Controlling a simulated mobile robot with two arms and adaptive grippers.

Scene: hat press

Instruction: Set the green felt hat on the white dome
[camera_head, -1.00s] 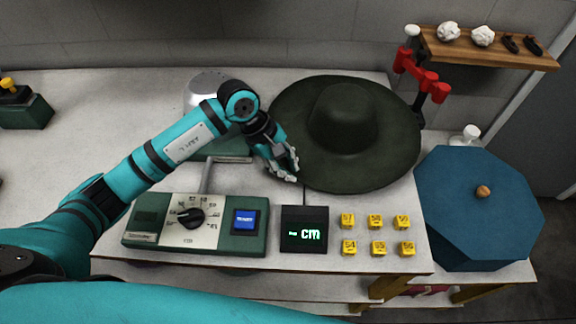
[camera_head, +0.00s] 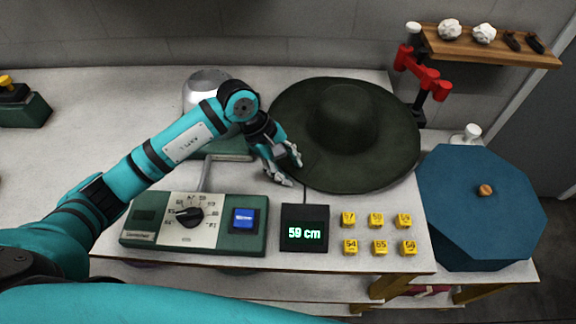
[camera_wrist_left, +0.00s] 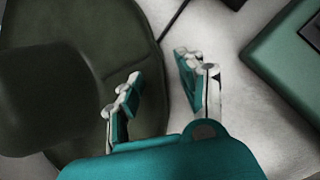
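The green felt hat (camera_head: 343,118) lies brim down on the white table, crown up, right of my left gripper. Its dark brim and crown also fill the left side of the left wrist view (camera_wrist_left: 50,90). A pale dome (camera_head: 207,86) stands behind my left arm, which hides part of it. My left gripper (camera_head: 287,165) is open and empty at the hat's near left edge. In the left wrist view its fingers (camera_wrist_left: 160,88) are apart, one over the brim and one over the table; whether they touch the hat is unclear. My right gripper is not in view.
A green control box (camera_head: 195,225) with dial and blue button stands in front, beside a display (camera_head: 304,228) reading "59 cm". Several yellow numbered blocks (camera_head: 376,220) lie right of it. A blue octagonal lid (camera_head: 480,205) and red clamp-like part (camera_head: 422,75) are at right.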

